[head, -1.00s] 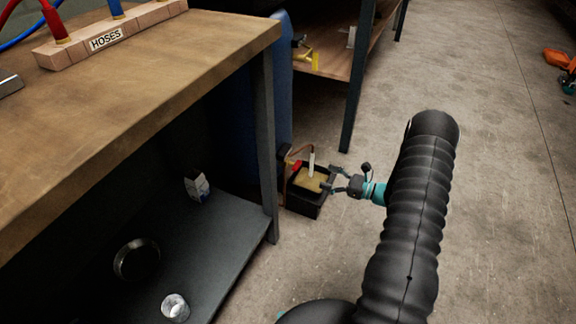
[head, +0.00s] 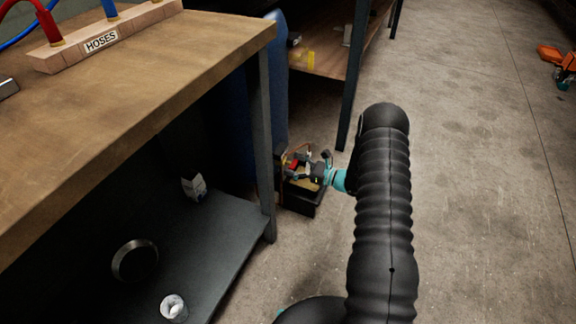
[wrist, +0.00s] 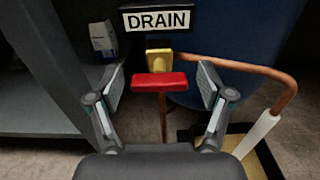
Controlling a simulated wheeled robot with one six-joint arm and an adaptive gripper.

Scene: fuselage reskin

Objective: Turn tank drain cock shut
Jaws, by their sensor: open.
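In the wrist view, the drain cock's red handle (wrist: 159,82) lies crosswise in front of a small yellow brass body (wrist: 159,59), under a black and white DRAIN sign (wrist: 158,20). The blue tank (wrist: 232,42) stands behind it and also shows in the head view (head: 272,80). My gripper (wrist: 161,86) is open, with one finger on each side of the red handle and a gap visible at both ends. In the head view my gripper (head: 299,166) is low by the tank's foot, and the red handle (head: 292,165) is partly hidden.
A copper pipe (wrist: 250,68) with a white sleeve runs down at the right to a black tray (head: 303,205) on the floor. A dark table leg (wrist: 52,55) stands close on the left. Open floor (head: 470,200) lies to the right.

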